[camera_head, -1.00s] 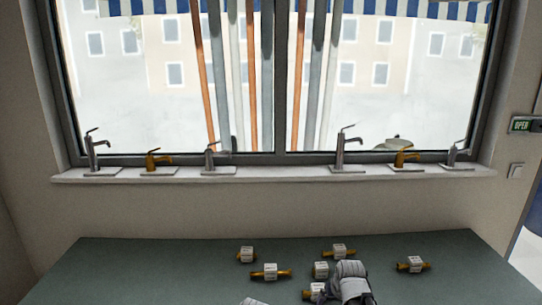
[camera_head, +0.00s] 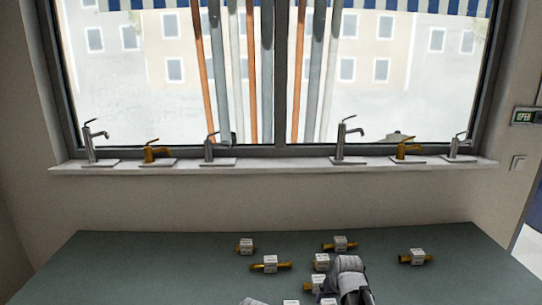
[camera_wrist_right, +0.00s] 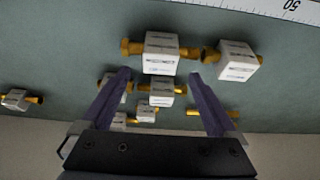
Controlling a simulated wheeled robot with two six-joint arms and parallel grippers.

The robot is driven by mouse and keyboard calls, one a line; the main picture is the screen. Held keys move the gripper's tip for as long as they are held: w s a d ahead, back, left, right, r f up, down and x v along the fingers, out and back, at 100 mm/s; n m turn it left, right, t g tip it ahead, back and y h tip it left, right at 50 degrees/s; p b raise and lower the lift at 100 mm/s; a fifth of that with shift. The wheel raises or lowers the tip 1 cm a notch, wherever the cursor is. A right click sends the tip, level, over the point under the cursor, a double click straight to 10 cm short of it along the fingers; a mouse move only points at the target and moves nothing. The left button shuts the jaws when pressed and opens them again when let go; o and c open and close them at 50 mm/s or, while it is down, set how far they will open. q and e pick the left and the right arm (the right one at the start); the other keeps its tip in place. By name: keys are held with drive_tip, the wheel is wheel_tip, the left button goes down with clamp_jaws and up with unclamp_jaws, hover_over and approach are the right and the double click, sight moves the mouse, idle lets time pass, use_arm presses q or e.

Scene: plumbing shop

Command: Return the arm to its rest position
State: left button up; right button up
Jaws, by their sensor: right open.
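My right arm and gripper (camera_head: 348,280) show at the bottom of the head view, over the near part of the green table (camera_head: 160,265). In the right wrist view the two dark fingers of the right gripper (camera_wrist_right: 160,76) are spread apart, with nothing held between them. Behind the fingers lie several brass fittings with white labelled blocks, one of them a large one (camera_wrist_right: 160,53) near the fingertips. Whether the fingers touch any fitting cannot be told. My left gripper cannot be made out in either view.
Several brass fittings lie on the table, such as a left one (camera_head: 270,264), a far one (camera_head: 340,244) and a right one (camera_head: 415,257). A ruler strip (camera_wrist_right: 285,9) shows in the wrist view. Faucets stand on the window sill (camera_head: 285,164). The table's left side is clear.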

sight(329, 303)
drive_tip(key=b+x, duration=0.3)
drive_tip(key=x, duration=0.1)
drive_tip(key=shift+f, duration=0.15)
drive_tip(key=a+r+p, duration=0.3)
drive_tip(key=r+p, duration=0.6)
drive_tip(key=shift+s+r, duration=0.25)
drive_tip(key=shift+s, duration=0.25)
